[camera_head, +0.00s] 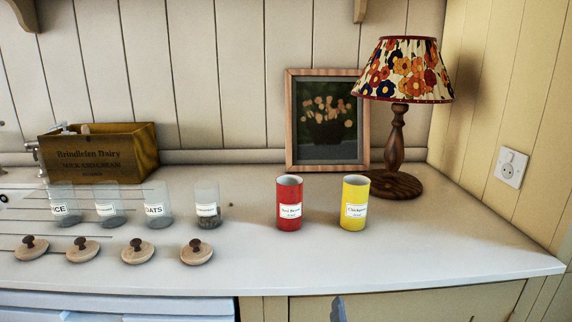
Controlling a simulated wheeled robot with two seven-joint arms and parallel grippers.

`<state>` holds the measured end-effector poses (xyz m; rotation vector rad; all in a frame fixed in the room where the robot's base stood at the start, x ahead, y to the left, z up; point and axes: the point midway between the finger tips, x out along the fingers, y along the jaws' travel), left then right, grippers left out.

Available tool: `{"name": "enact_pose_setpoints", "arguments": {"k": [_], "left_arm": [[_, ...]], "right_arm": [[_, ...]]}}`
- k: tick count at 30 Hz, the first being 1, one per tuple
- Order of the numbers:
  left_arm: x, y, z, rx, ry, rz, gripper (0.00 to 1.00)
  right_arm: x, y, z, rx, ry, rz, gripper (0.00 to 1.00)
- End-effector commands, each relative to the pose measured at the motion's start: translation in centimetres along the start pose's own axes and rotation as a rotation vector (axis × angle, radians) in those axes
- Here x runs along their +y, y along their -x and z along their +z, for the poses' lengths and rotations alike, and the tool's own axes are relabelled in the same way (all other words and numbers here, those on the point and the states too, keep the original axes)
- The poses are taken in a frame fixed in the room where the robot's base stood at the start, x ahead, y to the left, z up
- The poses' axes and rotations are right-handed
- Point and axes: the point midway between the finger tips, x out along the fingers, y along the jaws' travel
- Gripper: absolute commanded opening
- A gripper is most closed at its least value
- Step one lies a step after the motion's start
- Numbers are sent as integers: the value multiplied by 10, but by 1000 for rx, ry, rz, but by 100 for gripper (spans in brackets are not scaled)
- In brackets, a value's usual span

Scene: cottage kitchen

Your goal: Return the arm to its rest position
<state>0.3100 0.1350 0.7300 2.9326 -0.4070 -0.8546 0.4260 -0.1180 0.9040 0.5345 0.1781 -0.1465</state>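Neither of my grippers shows clearly in the head view. A small blue-grey shape (338,308) pokes up at the bottom edge in front of the cupboard, and I cannot tell what it is. On the white worktop (400,250) stand a red tin (289,205) and a yellow tin (355,205), both upright, apart and open at the top. To their left several clear jars stand in a row, among them the jar labelled OATS (157,222). The rightmost jar (207,217) has something dark at its bottom.
Several wooden lids with dark knobs, such as the rightmost lid (196,257), lie in front of the jars. A wooden crate (98,163) stands back left. A framed picture (327,155) and a lamp (397,145) stand at the wall. The worktop's right front is clear.

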Motion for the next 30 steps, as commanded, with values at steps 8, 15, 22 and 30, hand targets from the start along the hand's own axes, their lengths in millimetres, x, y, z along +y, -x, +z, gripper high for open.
{"name": "enact_pose_setpoints", "arguments": {"k": [8, 15, 22, 30], "left_arm": [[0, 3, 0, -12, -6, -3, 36], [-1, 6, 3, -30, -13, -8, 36], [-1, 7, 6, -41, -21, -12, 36], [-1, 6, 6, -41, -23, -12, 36]], "right_arm": [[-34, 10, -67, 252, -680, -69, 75], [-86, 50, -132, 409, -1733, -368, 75], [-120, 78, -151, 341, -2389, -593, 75], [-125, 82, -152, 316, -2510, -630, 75]]}}
